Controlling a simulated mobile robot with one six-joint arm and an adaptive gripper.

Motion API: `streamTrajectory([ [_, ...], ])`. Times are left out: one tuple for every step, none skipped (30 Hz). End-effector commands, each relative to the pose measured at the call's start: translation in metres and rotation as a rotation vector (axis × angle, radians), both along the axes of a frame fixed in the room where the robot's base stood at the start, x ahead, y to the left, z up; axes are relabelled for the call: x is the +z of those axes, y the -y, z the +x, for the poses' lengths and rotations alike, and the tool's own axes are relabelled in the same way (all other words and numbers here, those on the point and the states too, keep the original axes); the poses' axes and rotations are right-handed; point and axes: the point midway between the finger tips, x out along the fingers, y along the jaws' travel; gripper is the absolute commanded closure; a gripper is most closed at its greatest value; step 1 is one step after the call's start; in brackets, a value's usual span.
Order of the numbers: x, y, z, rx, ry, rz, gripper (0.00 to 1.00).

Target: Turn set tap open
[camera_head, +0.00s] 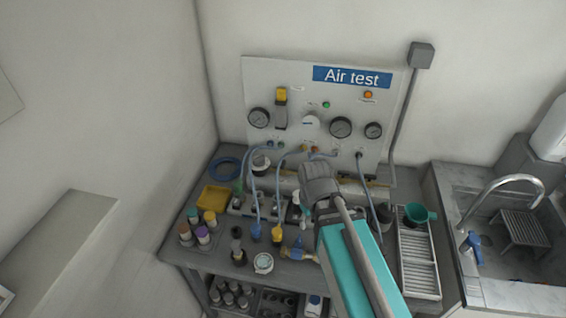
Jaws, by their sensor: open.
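I cannot single out the set tap for certain. A small valve with a blue handle and brass-coloured ends (297,252) lies near the front edge of the bench. A yellow-topped fitting (281,95) is on the upright test panel (345,98), left of the "Air test" sign. My arm, with a teal link and a dark grey joint, reaches in from the lower right and covers the middle right of the bench. I cannot make out the fingers of my gripper; the arm's own links hide that area.
The panel carries round gauges (340,127). Blue hoses (252,180) run from it to the bench. A white rack (417,262), green funnel (418,213) and sink (500,235) are right.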

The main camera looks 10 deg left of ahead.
Motion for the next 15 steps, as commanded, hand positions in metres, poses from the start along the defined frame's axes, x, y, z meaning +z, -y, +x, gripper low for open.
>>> streamTrajectory([
  [0.000, 0.015, 0.002, -0.059, 0.000, 0.000, 0.46],
  [0.000, 0.024, 0.004, -0.095, 0.000, 0.000, 0.46],
  [0.000, 0.035, 0.006, -0.141, 0.000, 0.000, 0.46],
  [0.000, 0.042, 0.007, -0.175, 0.000, 0.000, 0.46],
  [0.000, 0.051, 0.008, -0.211, 0.000, 0.000, 0.46],
  [0.000, 0.061, 0.009, -0.257, 0.000, 0.000, 0.46],
  [0.000, 0.070, 0.009, -0.292, 0.000, 0.000, 0.46],
  [0.000, 0.077, 0.010, -0.326, 0.000, 0.000, 0.46],
  [0.000, 0.087, 0.010, -0.370, 0.000, 0.000, 0.46],
  [0.000, 0.095, 0.011, -0.402, 0.000, 0.000, 0.46],
  [0.000, 0.102, 0.011, -0.432, 0.000, 0.000, 0.46],
  [0.000, 0.111, 0.011, -0.471, 0.000, 0.000, 0.46],
  [0.000, 0.117, 0.011, -0.498, 0.000, -0.001, 0.46],
  [0.000, 0.123, 0.011, -0.522, 0.000, -0.001, 0.46],
  [0.000, 0.129, 0.010, -0.552, 0.000, -0.001, 0.46],
])
